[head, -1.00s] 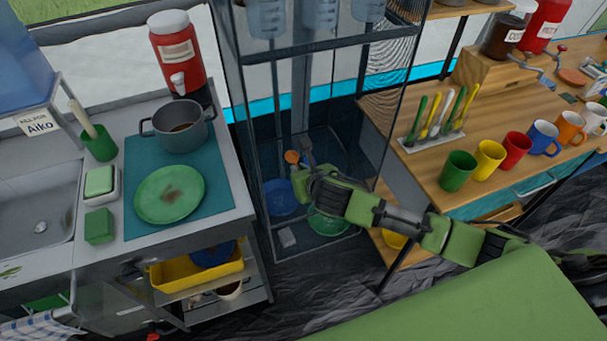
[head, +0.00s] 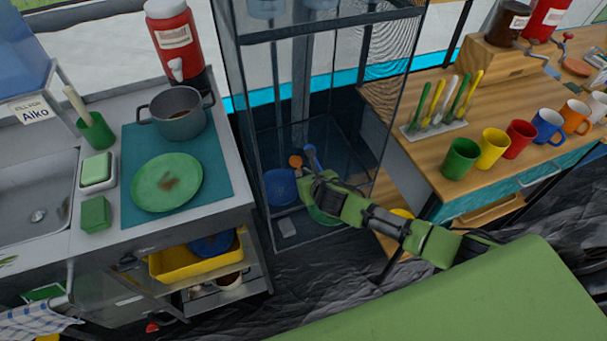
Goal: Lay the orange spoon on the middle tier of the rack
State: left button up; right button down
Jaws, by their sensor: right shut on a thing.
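The orange spoon (head: 296,161) shows only as a small orange end at the left of my right gripper (head: 306,168). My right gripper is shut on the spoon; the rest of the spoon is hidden. The gripper is at the lower part of the tall dark mesh rack (head: 258,128), above a blue dish (head: 281,188) and a green bowl (head: 322,216) low in the rack. I cannot tell how far inside the rack the spoon is. A higher tier crosses near the top of the view. My left gripper is out of view.
Left of the rack is a counter with a pot (head: 177,114) and green plate (head: 167,183). To the right is a wooden table (head: 425,172) with mugs and a cutlery holder (head: 434,130). The rack's front posts stand close to my arm.

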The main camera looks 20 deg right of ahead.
jog(key=shift+f, duration=0.1)
jog(key=c, duration=2.2)
grip_release()
jog(key=shift+o, duration=0.2)
jog(key=shift+r, duration=0.25)
jog(key=p+v, duration=0.1)
jog(key=v, duration=1.1)
